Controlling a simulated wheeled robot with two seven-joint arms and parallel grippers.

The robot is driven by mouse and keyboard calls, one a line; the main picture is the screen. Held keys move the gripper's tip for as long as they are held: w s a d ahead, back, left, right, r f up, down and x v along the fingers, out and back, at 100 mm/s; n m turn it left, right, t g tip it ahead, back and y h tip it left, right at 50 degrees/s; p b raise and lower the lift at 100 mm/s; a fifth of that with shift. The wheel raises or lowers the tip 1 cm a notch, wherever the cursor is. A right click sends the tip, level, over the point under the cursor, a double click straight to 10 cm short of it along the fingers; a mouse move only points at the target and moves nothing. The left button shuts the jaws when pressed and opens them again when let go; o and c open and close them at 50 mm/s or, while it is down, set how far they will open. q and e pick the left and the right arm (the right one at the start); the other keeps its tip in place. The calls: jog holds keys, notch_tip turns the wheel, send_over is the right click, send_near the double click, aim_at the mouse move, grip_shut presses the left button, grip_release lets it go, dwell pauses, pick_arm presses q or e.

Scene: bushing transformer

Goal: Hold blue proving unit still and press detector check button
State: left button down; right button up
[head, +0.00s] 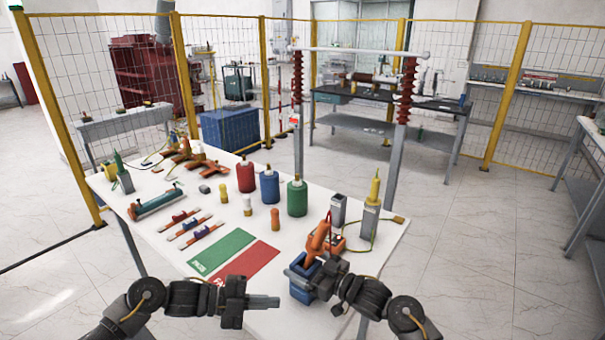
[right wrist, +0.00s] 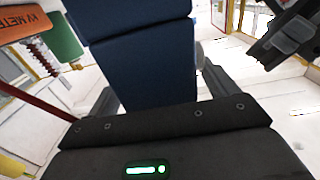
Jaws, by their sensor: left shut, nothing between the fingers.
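The blue proving unit (head: 301,291) is at the front right of the white table, within my right gripper (head: 312,283). In the right wrist view the blue unit (right wrist: 140,55) fills the space between the two fingers, which appear closed on its sides. The orange detector (head: 318,243) is just behind it; its HV METER lettering shows in the right wrist view (right wrist: 28,30). My left gripper (head: 270,302) is shut and empty, pointing right, a short way left of the blue unit. It also shows in the right wrist view (right wrist: 285,45). I cannot make out the check button.
Green (head: 222,251) and red (head: 246,264) mats lie left of the detector. Red (head: 245,177), blue (head: 269,187) and green (head: 297,199) cylinders stand behind. A grey block with a yellow probe (head: 371,205) stands at the right, with a cable near the detector.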

jog(key=shift+d, duration=0.1)
jog(key=v, duration=1.2)
